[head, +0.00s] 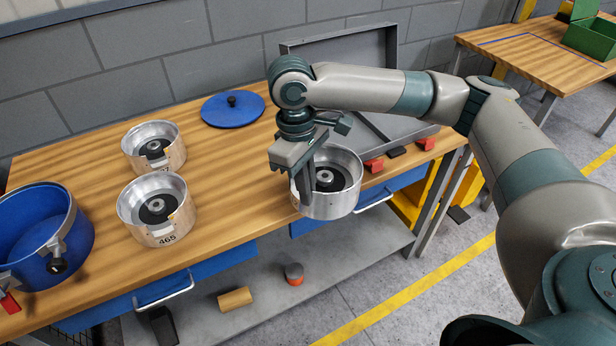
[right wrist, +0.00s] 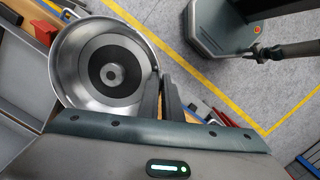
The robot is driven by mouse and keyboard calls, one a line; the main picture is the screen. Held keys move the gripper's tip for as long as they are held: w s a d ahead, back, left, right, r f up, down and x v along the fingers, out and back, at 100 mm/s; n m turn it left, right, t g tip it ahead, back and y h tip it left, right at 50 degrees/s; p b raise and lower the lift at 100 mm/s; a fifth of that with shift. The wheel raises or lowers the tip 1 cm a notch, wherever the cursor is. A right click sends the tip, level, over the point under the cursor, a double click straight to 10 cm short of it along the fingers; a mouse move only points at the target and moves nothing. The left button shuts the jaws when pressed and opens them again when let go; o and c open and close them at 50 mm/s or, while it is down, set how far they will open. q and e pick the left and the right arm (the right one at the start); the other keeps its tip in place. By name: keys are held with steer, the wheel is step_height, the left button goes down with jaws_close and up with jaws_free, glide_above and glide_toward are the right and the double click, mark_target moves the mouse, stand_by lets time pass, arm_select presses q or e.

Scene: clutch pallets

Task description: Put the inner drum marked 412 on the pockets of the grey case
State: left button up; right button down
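A silver drum (head: 345,200) with a dark ring and hub inside hangs at the table's front edge, seemingly above the top. It also shows in the right wrist view (right wrist: 68,70). My right gripper (head: 308,195) has its fingers closed on the drum's rim, at the left side in the head view. No number shows on this drum. The grey case (head: 395,125) lies open behind it, lid raised; my arm and the drum hide much of its inside, including the pockets. Another drum (head: 168,228) marked 465 stands left on the table. My left gripper is out of view.
A third drum (head: 172,153) stands behind, its number partly hidden. A blue lid (head: 225,112) lies farther back and a blue pot (head: 25,235) stands at the left. Red blocks (head: 375,166) sit by the case's front. Bare wood lies between the drums.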

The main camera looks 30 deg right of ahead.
steer(key=s+m, duration=0.1)
steer(key=m, duration=0.1)
steer(key=s+a+m, duration=0.1)
steer(key=s+m, duration=0.1)
steer(key=s+a+m, duration=0.1)
steer(key=m, duration=0.1)
steer(key=shift+s+f+y, duration=0.15)
steer(key=shift+f+y, duration=0.2)
steer(key=shift+y, duration=0.05)
steer(key=shift+d, duration=0.1)
stand_by(0.3)
